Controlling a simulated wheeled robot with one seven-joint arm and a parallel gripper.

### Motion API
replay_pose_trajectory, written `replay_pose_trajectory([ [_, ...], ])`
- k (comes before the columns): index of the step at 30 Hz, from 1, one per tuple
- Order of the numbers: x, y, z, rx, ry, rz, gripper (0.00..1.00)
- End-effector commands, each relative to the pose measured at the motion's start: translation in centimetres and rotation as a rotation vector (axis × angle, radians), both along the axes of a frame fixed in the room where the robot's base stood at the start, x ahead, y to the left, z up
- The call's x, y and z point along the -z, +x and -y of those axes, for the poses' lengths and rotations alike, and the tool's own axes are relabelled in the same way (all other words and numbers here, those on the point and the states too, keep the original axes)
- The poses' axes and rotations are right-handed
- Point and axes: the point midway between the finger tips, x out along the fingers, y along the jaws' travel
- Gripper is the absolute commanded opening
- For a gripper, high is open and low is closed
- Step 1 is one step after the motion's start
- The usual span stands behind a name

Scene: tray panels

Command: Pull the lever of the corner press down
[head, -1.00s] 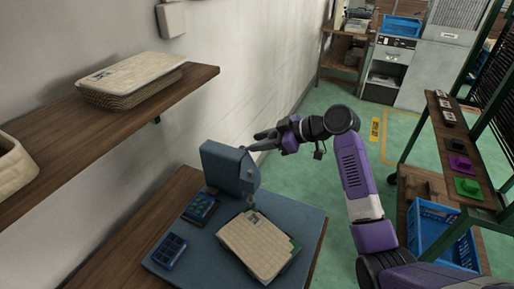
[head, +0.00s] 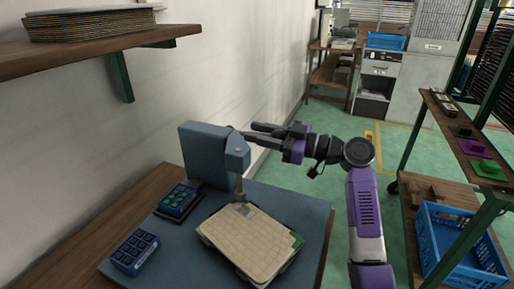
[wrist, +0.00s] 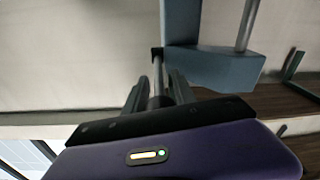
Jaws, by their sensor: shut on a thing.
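The corner press (head: 213,150) is a blue-grey block with a head over a vertical rod, standing on a blue-grey base plate (head: 312,215). Its lever (head: 238,131) sticks out from the top of the press toward my gripper (head: 254,132). In the wrist view the press (wrist: 213,66) is at upper right, and the lever (wrist: 157,78) runs between the fingers of my gripper (wrist: 159,85). The gripper is shut on the lever, whose held part is mostly hidden by the fingers. A beige tray panel (head: 250,245) lies under the press rod.
Two blue blocks with dark pockets, one at the front (head: 135,252) and one near the press (head: 178,200), sit left of the panel. A wooden shelf (head: 100,48) juts from the wall above. A rack with a blue crate (head: 455,250) stands at right.

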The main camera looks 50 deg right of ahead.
Motion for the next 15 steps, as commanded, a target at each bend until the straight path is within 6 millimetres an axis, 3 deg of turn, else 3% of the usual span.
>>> replay_pose_trajectory([
  [1, 1.3, -0.1, 0.1, 0.0, 0.01, 0.028, 0.0],
  [7, 2.1, -0.2, 0.1, 0.0, 0.046, 0.131, 0.0],
  [15, 3.1, -0.2, 0.2, 0.002, 0.042, 0.121, 0.0],
])
